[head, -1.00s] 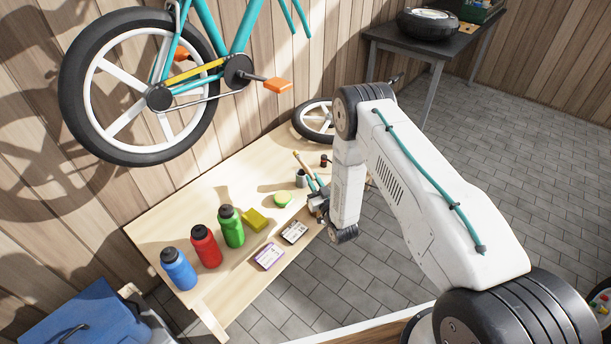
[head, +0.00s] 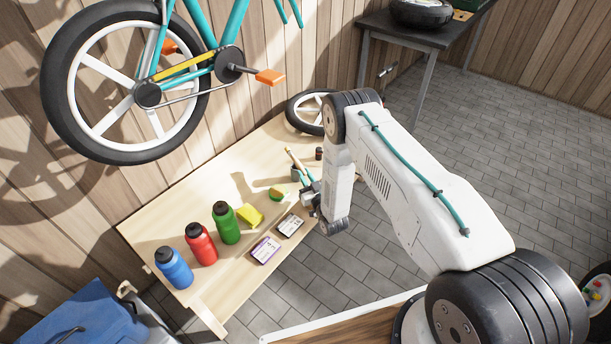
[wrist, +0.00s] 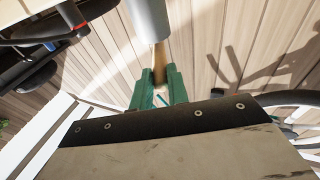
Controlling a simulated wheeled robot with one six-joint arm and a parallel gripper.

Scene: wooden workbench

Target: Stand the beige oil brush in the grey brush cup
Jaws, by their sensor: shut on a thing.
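My gripper (head: 308,189) is at the bench's right edge, beside the grey brush cup (head: 296,175). Its green fingers (wrist: 159,88) are shut on the beige oil brush (wrist: 160,60). In the head view the brush (head: 293,157) is tilted, its upper end leaning left above the cup. In the wrist view a grey cylinder (wrist: 148,18), seemingly the cup, meets the far end of the brush's visible length. I cannot tell whether the brush is inside the cup or in front of it. The gripper partly hides the cup in the head view.
On the bench (head: 165,220) stand blue (head: 174,270), red (head: 201,245) and green (head: 226,225) bottles. A yellow sponge (head: 250,215), a round green thing (head: 278,194), two flat packs (head: 265,250) and a small dark cylinder (head: 319,153) lie near. A bicycle (head: 130,85) hangs behind.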

